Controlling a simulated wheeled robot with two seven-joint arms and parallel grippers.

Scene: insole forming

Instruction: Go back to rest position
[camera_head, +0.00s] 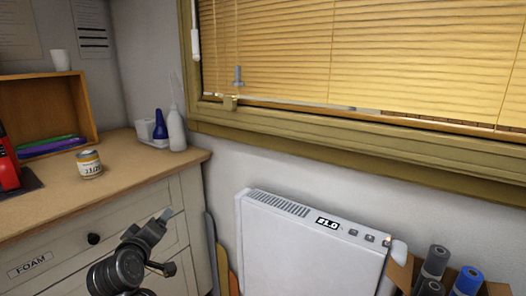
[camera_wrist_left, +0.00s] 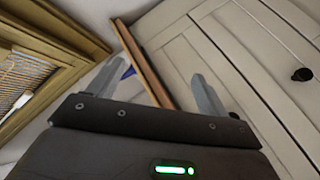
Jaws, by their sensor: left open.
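My left gripper (camera_head: 168,240) is in the lower left of the head view, in front of the drawer cabinet. The wrist view shows its two metal fingers (camera_wrist_left: 155,88) spread apart with nothing between them. My right gripper is not in view.
A cabinet (camera_head: 40,214) with a wooden top carries a jar (camera_head: 89,164), a white bottle (camera_head: 176,130) and an open wooden box (camera_head: 85,92). A white heater (camera_head: 305,255) stands right of it below a blinded window. Dark rolls (camera_head: 436,262) stand at the lower right.

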